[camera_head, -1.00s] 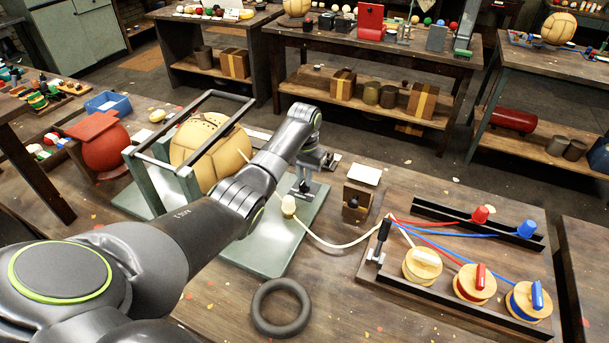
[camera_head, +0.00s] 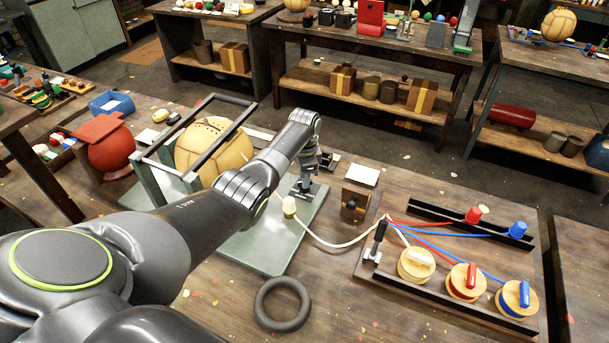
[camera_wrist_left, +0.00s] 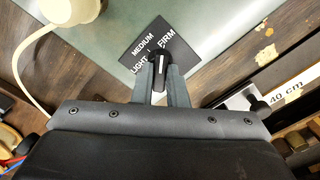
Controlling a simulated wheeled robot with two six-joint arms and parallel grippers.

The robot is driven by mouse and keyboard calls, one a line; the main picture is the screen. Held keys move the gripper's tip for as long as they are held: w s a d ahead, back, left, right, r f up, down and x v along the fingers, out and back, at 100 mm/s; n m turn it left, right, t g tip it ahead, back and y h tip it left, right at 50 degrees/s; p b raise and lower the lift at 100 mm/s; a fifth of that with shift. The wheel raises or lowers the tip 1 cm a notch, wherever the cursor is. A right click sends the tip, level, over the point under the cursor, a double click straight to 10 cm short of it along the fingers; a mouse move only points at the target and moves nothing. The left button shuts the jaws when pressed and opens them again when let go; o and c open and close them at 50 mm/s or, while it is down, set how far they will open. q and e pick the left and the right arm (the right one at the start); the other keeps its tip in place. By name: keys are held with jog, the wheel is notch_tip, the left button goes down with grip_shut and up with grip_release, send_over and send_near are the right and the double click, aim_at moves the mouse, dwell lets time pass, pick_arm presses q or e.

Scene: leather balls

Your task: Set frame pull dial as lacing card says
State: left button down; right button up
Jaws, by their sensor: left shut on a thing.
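My left gripper (camera_head: 303,190) reaches down at the far end of the green frame base (camera_head: 262,248). In the left wrist view its fingers (camera_wrist_left: 160,85) are shut on a black dial knob (camera_wrist_left: 161,62) with a white pointer line. The dark label plate (camera_wrist_left: 132,52) under it reads LIGHT, MEDIUM and FIRM. The pointer line points up the picture, roughly towards FIRM. A tan panelled ball (camera_head: 222,160) sits in the frame (camera_head: 155,172). My right gripper is out of view.
A cream cord (camera_head: 330,243) runs from a pale knob (camera_head: 289,206) to a spool board (camera_head: 440,312) at the right. A black ring (camera_head: 283,304) lies in front. A "40 cm" label (camera_wrist_left: 288,92) lies beside the dial in the wrist view.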

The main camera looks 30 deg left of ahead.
pick_arm(q)
jog(key=shift+r+m, duration=0.1)
jog(key=shift+m, duration=0.8)
jog(key=c, duration=1.4)
grip_release()
jog(key=shift+c, duration=0.2)
